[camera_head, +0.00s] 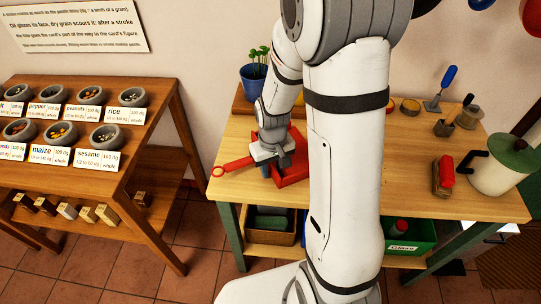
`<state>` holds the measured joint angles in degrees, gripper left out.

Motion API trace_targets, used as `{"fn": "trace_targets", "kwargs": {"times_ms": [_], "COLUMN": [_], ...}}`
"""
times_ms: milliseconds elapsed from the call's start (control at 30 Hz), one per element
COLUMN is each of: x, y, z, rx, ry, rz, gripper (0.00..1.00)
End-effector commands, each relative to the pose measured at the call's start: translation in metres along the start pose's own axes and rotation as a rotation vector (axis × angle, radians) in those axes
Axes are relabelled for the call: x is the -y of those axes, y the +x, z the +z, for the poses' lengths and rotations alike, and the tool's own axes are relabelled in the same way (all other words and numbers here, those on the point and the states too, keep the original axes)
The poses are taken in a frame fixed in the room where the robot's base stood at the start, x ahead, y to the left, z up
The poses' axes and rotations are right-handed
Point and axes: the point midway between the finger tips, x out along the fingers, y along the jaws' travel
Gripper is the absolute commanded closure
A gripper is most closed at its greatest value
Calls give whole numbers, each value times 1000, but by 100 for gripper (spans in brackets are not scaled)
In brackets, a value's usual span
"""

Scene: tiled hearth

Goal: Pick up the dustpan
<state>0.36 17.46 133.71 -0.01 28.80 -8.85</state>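The red dustpan (294,175) lies on the wooden table, near its left front edge. Its red handle (232,166) points left, with a ring at its end by the table's edge. My gripper (264,164) is right over the place where the handle meets the pan, pointing down. Its fingers are small and partly hidden, so I cannot tell whether they are closed on the handle. My arm covers part of the pan's right side.
A potted plant (253,84) stands behind my gripper. A white pot (497,168), a red-topped brush (443,176) and a blue-handled tool (440,88) are on the table's right. A shelf (150,148) with several labelled bowls stands left, across a floor gap.

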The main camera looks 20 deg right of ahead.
Motion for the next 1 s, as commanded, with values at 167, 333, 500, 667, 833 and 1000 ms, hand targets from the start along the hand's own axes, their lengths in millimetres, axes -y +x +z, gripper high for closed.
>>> {"fn": "trace_targets", "kwargs": {"times_ms": [167,333,500,667,833,1000], "x": [0,0,0,-1,-1,-1], "y": [0,0,0,0,-1,-3], "z": [0,0,0,0,0,0], "rx": [0,0,0,0,0,-1], "ry": [1,1,1,2,2,2], "rz": [0,0,0,0,0,0], "gripper": [71,85,99,100,100,100]}}
